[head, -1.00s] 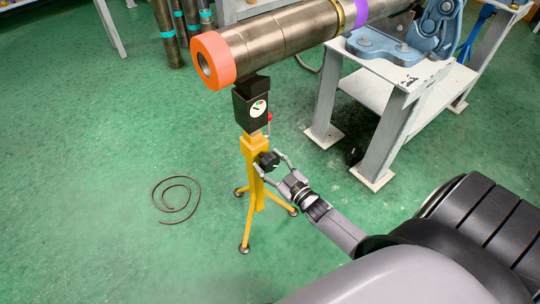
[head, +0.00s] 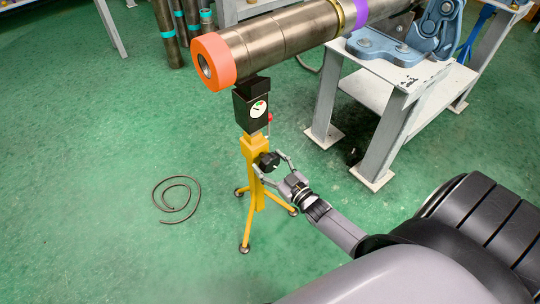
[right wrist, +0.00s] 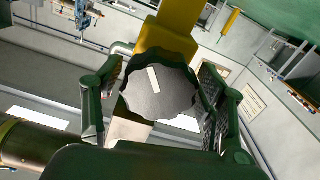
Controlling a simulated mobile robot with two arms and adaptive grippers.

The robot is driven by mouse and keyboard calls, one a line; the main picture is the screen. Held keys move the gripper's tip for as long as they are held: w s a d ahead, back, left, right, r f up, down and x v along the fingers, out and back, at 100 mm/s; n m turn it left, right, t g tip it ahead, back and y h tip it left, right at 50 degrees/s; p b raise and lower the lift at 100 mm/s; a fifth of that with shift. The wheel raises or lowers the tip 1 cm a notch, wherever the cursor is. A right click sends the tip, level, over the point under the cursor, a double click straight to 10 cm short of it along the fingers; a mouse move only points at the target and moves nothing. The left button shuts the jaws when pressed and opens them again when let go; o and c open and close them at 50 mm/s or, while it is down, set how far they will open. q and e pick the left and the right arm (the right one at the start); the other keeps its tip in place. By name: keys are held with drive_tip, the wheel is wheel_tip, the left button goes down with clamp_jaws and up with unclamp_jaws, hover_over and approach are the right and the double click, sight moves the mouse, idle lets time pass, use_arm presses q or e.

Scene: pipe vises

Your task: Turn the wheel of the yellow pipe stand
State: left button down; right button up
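The yellow pipe stand (head: 255,158) stands on three legs on the green floor, with a black head and a round gauge under the pipe's orange end. Its black wheel (head: 269,161) is on the side facing my right arm. In the right wrist view the wheel (right wrist: 160,93) is a dark scalloped knob with a pale bar mark, in front of the yellow post. My right gripper (head: 271,160) is at the wheel, its fingers spread on either side of it. A gap shows at the left finger; contact at the right finger is unclear. My left gripper is out of view.
The large metal pipe (head: 285,35) runs above the stand to a blue vise (head: 400,45) on a grey table (head: 385,75). A thin coiled cable (head: 176,208) lies on the floor left of the stand. The floor around it is otherwise clear.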

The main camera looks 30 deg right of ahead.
drive_tip(key=shift+o, duration=0.8)
drive_tip(key=s+d, duration=0.1)
drive_tip(key=s, duration=1.1)
